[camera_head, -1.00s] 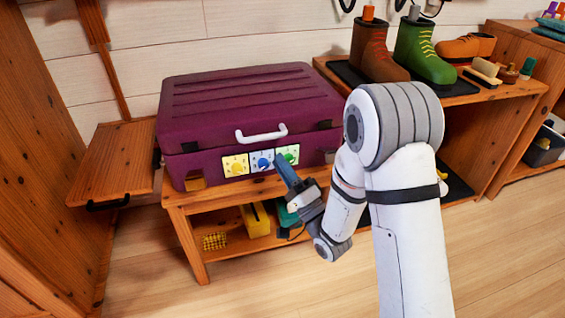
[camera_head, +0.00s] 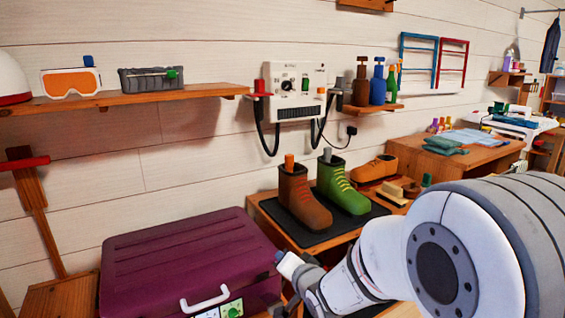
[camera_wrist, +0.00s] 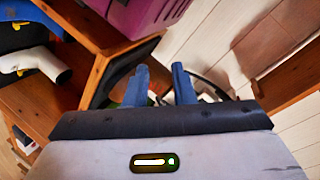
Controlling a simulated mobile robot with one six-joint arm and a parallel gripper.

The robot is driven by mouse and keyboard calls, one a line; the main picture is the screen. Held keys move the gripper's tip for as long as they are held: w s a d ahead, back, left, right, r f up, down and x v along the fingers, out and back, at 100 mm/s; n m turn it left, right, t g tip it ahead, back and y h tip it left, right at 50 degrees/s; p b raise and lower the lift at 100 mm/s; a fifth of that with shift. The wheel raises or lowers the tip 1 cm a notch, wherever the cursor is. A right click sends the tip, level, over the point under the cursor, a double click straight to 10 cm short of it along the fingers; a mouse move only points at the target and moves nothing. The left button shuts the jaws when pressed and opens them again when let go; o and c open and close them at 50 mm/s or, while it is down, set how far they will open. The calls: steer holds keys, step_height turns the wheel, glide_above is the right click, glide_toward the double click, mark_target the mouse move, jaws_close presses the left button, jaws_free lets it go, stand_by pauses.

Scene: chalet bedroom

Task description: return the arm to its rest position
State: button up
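My arm reaches in from the right of the head view, its large white-and-grey joint close to the camera. My gripper (camera_head: 285,263) shows as a small blue fingertip in front of the right side of the purple suitcase (camera_head: 185,255). In the wrist view my gripper (camera_wrist: 160,84) has its two blue fingers apart, with nothing held between them. The suitcase is closed, with a white handle (camera_head: 204,299) on its front. The lower part of the suitcase is cut off by the frame edge.
Brown boot (camera_head: 303,200) and green boot (camera_head: 342,187) stand on a dark mat right of the suitcase. A wall dryer (camera_head: 295,90) with hoses hangs above. A shelf (camera_head: 130,98) with goggles is upper left. In the wrist view, wooden furniture (camera_wrist: 90,40) lies close by.

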steer(key=s+d+r+n+g+h+p, duration=0.2)
steer(key=s+d+r+g+p, duration=0.3)
steer(key=s+r+p, duration=0.5)
steer(key=s+d+r+n+g+h+p, duration=0.3)
steer(key=s+d+r+g+p, duration=0.2)
steer(key=s+d+r+p, duration=0.4)
steer(key=s+r+p, duration=0.2)
steer(key=s+r, duration=0.3)
steer(key=s, duration=0.1)
steer(key=shift+r+p, duration=0.3)
steer(key=shift+s, duration=0.1)
